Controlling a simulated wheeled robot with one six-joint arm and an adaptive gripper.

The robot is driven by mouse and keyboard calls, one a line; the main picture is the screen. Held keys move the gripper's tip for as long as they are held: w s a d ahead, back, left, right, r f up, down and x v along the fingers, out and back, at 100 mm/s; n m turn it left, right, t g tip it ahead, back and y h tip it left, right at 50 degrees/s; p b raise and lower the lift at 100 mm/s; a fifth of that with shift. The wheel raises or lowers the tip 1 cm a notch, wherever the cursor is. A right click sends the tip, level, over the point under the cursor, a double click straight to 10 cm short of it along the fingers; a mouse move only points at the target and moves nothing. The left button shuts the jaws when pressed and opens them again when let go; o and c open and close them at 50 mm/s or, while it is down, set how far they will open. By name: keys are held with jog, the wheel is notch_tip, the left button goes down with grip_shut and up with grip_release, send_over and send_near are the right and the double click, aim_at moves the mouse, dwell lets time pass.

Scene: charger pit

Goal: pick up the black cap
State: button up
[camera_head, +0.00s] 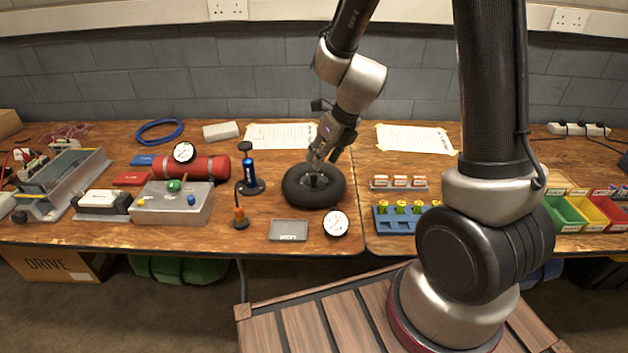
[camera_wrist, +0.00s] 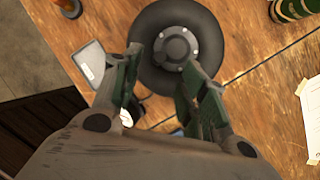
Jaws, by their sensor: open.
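A black tyre (camera_head: 303,196) lies flat on the wooden table, with a grey metal hub in its middle. In the wrist view the tyre (camera_wrist: 152,80) is at the top centre. A small dark round piece at the hub's centre looks like the black cap (camera_wrist: 177,47). In the head view the hub is partly hidden by my gripper, and I cannot make the cap out clearly. My gripper (camera_head: 323,158) points down just above the hub. In the wrist view its two open fingers (camera_wrist: 163,60) reach over the tyre, with nothing held between them.
A grey tray (camera_head: 288,230) and a round gauge (camera_head: 335,223) sit in front of the tyre. A blue pump (camera_head: 248,172) and an orange tool (camera_head: 240,215) stand left of it. A blue rack (camera_head: 382,223) is to the right. White paper (camera_head: 283,134) lies behind.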

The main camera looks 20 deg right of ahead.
aim_at(314, 175)
jog(key=shift+w+a+f+m, duration=0.1)
jog(key=shift+w+f+m, duration=0.15)
jog(key=shift+f, duration=0.25)
jog(key=shift+w+a+f+m, duration=0.1)
jog(key=shift+f+m, duration=0.25)
jog(key=shift+f, duration=0.15)
jog(key=x, duration=0.5)
jog(key=shift+f, duration=0.35)
jog(key=c, duration=0.8)
jog(key=shift+r, duration=0.2)
jog(key=shift+c, duration=0.2)
notch_tip(314, 175, up, 10)
jog(key=shift+f, duration=0.15)
